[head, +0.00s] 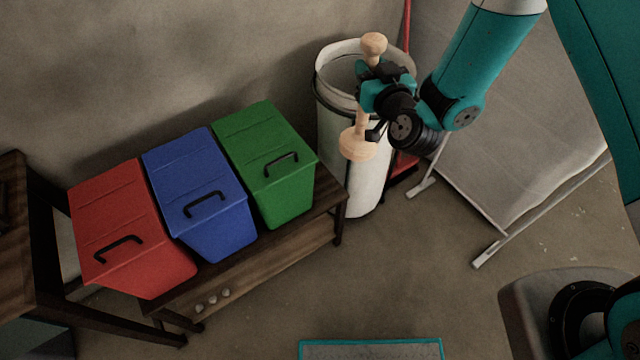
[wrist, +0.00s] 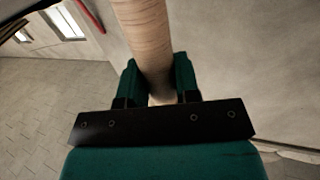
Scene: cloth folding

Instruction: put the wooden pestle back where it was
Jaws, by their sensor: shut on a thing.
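The wooden pestle (head: 356,143) is pale, with a round knob at the top and a wide rounded head at the bottom. My gripper (head: 368,88) is shut on its shaft below the knob and holds it nearly upright. In the head view the pestle appears in front of a tall white bin (head: 372,186) with an open top. I cannot tell whether it is over the bin or nearer to me. In the wrist view the pestle's shaft (wrist: 146,40) stands between the two teal fingers (wrist: 160,85).
Red (head: 128,225), blue (head: 200,190) and green (head: 265,160) lidded bins stand on a low wooden bench (head: 262,262) along the wall. A grey panel on a metal stand (head: 490,150) is at the right. A teal-edged mat (head: 370,343) lies at the bottom. The floor between is clear.

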